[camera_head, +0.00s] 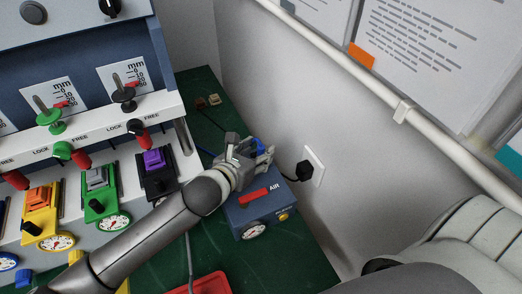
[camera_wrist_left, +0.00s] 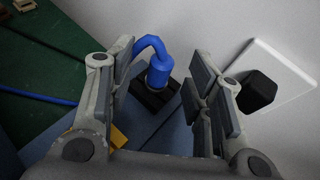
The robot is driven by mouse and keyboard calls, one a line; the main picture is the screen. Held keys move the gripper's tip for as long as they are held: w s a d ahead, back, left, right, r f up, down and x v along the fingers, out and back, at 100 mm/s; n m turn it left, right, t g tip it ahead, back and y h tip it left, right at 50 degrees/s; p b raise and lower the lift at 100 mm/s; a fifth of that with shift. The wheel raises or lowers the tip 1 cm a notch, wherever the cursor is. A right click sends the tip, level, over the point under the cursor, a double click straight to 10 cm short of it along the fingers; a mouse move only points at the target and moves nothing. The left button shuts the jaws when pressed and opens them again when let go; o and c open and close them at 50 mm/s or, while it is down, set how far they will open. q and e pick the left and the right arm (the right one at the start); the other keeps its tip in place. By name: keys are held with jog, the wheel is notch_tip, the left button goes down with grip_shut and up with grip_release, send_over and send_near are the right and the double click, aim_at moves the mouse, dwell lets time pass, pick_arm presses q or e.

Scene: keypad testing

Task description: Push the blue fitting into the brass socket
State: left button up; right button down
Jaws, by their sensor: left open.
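The blue fitting (camera_wrist_left: 158,72) stands between the fingers of my left gripper (camera_wrist_left: 163,84) in the left wrist view, with a gap on both sides. A blue hose bends over from its top to the left. Its lower end meets a dark block on the blue-grey AIR box; I cannot tell how it is seated there. In the head view, a little of the blue fitting (camera_head: 258,145) shows behind my left gripper (camera_head: 250,150), which is open over the box. I cannot make out the brass socket. My right gripper is out of view.
The AIR box (camera_head: 240,215) has a red bar and a gauge. A black plug (camera_head: 304,170) sits in the wall outlet (camera_head: 316,165), close to the gripper's right. A panel with coloured levers (camera_head: 98,180) stands left. A red tray (camera_head: 208,284) lies in front.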

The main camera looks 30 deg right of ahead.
pick_arm(q)
jog(key=shift+w+d+f, duration=0.25)
jog(key=shift+w+d, duration=0.05)
jog(key=shift+d, duration=0.2)
grip_shut()
jog(key=shift+r, duration=0.1)
